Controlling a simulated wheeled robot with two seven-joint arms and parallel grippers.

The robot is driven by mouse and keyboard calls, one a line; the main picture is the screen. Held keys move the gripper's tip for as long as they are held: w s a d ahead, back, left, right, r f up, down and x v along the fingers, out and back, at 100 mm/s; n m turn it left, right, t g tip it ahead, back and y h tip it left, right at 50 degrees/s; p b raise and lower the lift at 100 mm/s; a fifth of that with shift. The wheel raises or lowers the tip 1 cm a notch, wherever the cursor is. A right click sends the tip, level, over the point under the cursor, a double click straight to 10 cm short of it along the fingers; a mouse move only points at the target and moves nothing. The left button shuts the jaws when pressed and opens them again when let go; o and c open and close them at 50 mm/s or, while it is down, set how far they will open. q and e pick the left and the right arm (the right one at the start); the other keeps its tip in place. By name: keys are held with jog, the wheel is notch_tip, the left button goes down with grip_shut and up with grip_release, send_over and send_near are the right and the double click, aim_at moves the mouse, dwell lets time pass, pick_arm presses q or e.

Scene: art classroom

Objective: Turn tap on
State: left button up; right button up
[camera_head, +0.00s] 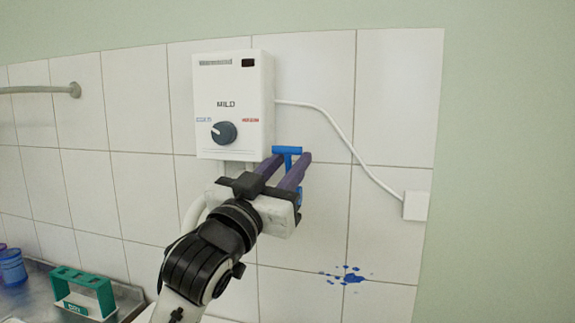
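The tap has a blue T-shaped handle (287,151) on the tiled wall, just under the right lower corner of a white water heater. My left gripper (289,160) comes up from below with its two purple fingers apart. The fingers reach up to the blue handle, and its stem shows in the gap between them. I cannot tell whether either finger touches it. My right gripper is not in view.
The white heater (234,103) with a dark dial (224,132) hangs just above the fingers. A white cable runs to a wall box (416,205) at right. A green holder (84,291) and blue cup (12,267) stand in the metal sink area at lower left.

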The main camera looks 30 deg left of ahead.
pick_arm(q)
jog(key=b+v, duration=0.2)
jog(key=v, duration=0.3)
jog(key=shift+s+f+b, duration=0.3)
jog(key=b+v, duration=0.2)
jog(key=b, duration=0.3)
jog(key=b+v, duration=0.2)
jog(key=b, duration=0.4)
jog(key=shift+s+r, duration=0.15)
jog(key=shift+s, duration=0.2)
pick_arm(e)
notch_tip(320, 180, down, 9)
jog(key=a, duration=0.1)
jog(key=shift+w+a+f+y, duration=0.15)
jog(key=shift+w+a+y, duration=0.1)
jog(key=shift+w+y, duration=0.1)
